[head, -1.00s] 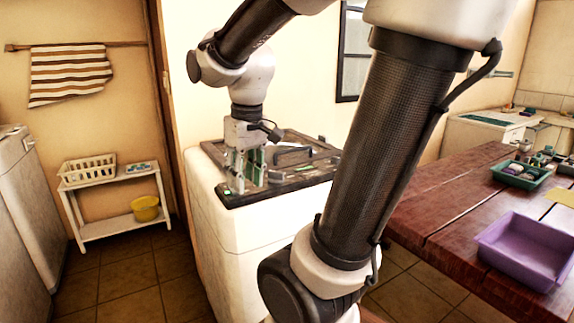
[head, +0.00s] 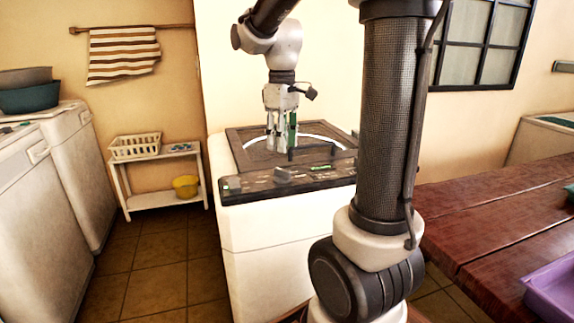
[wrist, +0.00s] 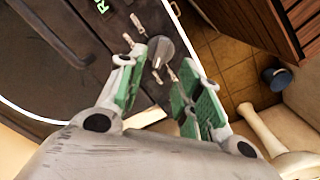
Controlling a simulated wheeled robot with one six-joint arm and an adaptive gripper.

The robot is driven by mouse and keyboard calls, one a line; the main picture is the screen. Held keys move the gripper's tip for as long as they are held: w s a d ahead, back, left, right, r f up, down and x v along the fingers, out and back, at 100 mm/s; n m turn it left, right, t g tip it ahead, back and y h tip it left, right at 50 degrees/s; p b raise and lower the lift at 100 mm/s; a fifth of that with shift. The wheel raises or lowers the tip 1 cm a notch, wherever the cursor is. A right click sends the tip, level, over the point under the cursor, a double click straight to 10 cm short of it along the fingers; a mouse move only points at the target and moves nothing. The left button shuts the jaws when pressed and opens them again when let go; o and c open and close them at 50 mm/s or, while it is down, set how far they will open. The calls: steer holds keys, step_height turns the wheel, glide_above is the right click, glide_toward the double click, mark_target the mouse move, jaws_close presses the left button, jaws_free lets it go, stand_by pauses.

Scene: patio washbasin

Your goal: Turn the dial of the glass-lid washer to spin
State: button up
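The white washer (head: 280,240) with a dark glass lid (head: 250,150) stands in the middle of the head view, its lid down. A grey dial (head: 283,175) sticks up from the dark control panel (head: 240,197) along its front edge. My gripper (head: 281,149) points down over the lid, behind the dial in that picture. In the wrist view my gripper (wrist: 165,68) has its green-padded fingers apart with nothing held. The dial (wrist: 162,50) shows beyond and between the fingertips, apart from them. I cannot read which setting it points to.
Small silver switches (wrist: 138,22) sit beside the dial on the panel. A wooden table (head: 490,215) with a purple tray (head: 555,285) is at right. Other white machines (head: 40,200) and a shelf (head: 160,203) with a basket (head: 135,147) stand left. Tiled floor lies between.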

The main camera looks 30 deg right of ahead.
mark_target(282, 174)
step_height(282, 174, down, 8)
steer(key=shift+r, duration=0.2)
jaws_close()
